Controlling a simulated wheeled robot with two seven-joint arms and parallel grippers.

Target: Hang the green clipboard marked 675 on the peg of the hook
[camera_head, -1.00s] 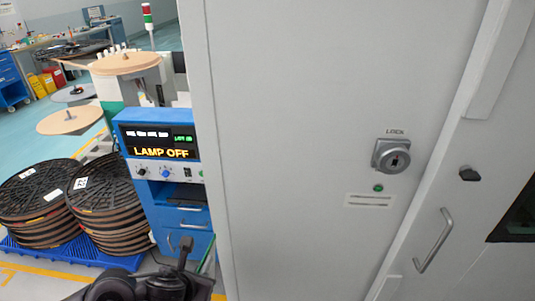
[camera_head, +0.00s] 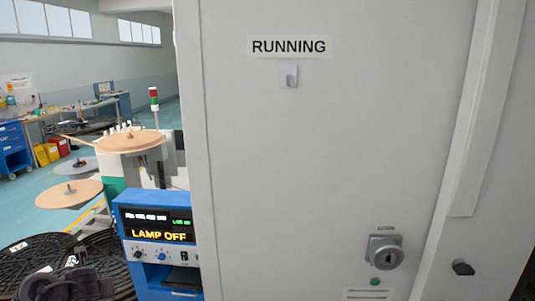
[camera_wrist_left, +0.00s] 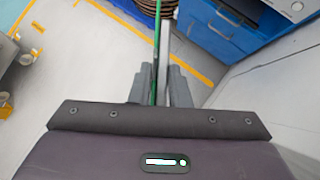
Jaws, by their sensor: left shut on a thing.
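The green clipboard (camera_wrist_left: 157,45) shows edge-on in the left wrist view as a thin green strip, with a grey strip beside it. Its number cannot be read. My left gripper (camera_wrist_left: 161,88) is shut on it. In the head view, only a dark part of my left arm shows at the bottom left; the clipboard is out of that view. The hook (camera_head: 289,76) is a small pale peg on a plate under a RUNNING label (camera_head: 289,46), high on the grey cabinet face. It is empty. My right gripper is not in view.
The grey cabinet (camera_head: 300,180) fills the right, with a lock (camera_head: 385,251) and a dark knob (camera_head: 463,267) sticking out. A blue control unit (camera_head: 155,225) reading LAMP OFF stands left of it. Black reels (camera_head: 35,255) are at the lower left.

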